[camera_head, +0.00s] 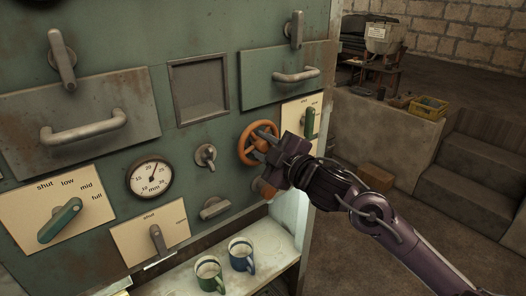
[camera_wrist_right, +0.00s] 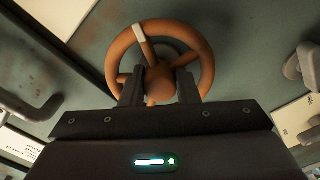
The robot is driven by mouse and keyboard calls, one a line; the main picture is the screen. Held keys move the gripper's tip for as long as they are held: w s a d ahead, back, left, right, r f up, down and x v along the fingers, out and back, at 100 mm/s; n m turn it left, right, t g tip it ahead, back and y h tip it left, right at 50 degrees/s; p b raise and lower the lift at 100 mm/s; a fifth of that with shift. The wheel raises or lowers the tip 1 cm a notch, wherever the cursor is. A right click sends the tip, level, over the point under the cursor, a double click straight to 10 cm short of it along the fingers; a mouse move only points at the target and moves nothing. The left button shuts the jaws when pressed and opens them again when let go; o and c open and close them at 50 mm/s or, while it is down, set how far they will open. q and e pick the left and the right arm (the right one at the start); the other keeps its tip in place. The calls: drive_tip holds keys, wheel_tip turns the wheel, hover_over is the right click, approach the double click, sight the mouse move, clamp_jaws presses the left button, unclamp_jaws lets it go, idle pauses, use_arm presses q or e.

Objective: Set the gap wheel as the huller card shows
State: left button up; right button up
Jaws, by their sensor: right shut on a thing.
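The orange gap wheel (camera_head: 246,148) is on the green machine front. In the right wrist view the wheel (camera_wrist_right: 210,65) shows spokes, a round hub and one pale mark at the upper left of its rim. My right gripper (camera_head: 272,150) is at the wheel, its two fingers (camera_wrist_right: 160,88) shut on the wheel on either side of its hub. A round mm dial (camera_head: 142,184) is left of the wheel; its needle points to the upper right, the exact value hard to read. A printed white card (camera_wrist_right: 18,146) shows partly at lower left in the wrist view; its text is unreadable. My left gripper is not in view.
Lever plates (camera_head: 88,195) marked shut, low, mid and full, a small tap knob (camera_head: 206,156) and drawer handles (camera_head: 84,127) surround the wheel. A green mug (camera_head: 207,270) and a blue mug (camera_head: 241,256) stand on the ledge below.

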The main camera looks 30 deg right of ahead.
drive_tip(key=shift+f+n+b, duration=0.1)
drive_tip(key=shift+n+b, duration=1)
drive_tip(key=shift+n, duration=0.9)
drive_tip(key=o, duration=0.7)
drive_tip(key=shift+s, duration=0.15)
